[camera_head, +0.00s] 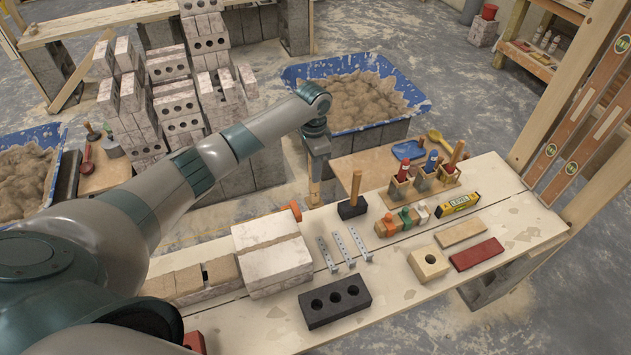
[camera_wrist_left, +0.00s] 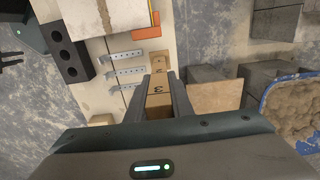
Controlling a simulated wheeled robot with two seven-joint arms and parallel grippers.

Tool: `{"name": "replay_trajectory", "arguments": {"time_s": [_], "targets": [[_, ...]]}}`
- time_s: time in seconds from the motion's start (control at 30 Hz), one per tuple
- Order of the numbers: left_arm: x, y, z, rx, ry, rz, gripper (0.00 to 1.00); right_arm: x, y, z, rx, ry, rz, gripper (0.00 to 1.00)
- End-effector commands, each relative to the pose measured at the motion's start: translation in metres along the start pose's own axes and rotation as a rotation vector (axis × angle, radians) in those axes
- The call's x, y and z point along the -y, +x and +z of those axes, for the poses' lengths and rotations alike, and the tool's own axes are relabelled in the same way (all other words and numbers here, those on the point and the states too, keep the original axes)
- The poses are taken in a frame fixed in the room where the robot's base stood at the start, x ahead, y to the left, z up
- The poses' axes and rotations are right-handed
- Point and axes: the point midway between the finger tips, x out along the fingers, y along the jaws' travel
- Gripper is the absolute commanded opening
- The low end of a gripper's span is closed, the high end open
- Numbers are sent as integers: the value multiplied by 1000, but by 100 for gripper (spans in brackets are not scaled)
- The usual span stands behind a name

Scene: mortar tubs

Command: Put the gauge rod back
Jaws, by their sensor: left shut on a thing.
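My left gripper (camera_head: 316,148) points down near the far edge of the work plank and is shut on the gauge rod (camera_head: 314,188), a pale wooden bar that hangs below the fingers. In the left wrist view the rod (camera_wrist_left: 158,98) sits between both fingers, with dark marks on its face. I cannot tell whether its lower end touches anything. A pale wooden block with a round hole (camera_head: 428,263) stands on the plank to the right, apart from the rod. My right gripper is not in view.
A blue mortar tub (camera_head: 291,75) is behind.

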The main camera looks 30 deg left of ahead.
Motion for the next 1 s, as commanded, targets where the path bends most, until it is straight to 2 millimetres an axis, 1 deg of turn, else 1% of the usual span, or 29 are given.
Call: {"name": "replay_trajectory", "arguments": {"time_s": [0.03,0.17,0.2,0.3,0.77,1.0], "targets": [[0,13,0,1,-1,0,0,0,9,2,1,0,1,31],[0,28,0,0,0,-1,0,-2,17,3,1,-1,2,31],[0,36,0,1,0,-1,0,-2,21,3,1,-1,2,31],[0,44,0,0,1,-2,0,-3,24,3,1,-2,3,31],[0,46,0,0,1,-2,0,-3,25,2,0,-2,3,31],[0,52,0,-1,1,-2,0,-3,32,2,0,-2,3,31]]}}
